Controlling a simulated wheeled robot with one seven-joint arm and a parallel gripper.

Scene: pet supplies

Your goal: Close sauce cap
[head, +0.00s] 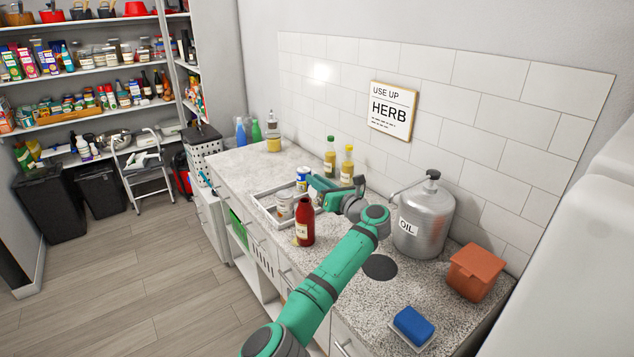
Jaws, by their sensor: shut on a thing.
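A red sauce bottle (305,232) with a pale label stands upright on the speckled counter, near its front edge. My gripper (313,189) is at the top of this bottle, reaching in from the right. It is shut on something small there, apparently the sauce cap. The fingertips and the cap are too small and too covered to make out, so I cannot tell how the cap sits on the neck.
A light tray (262,212) with cans stands behind the bottle. Two sauce bottles (347,168) stand near the wall. A metal oil can (424,222), an orange container (475,272) and a blue sponge (413,325) are at right.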

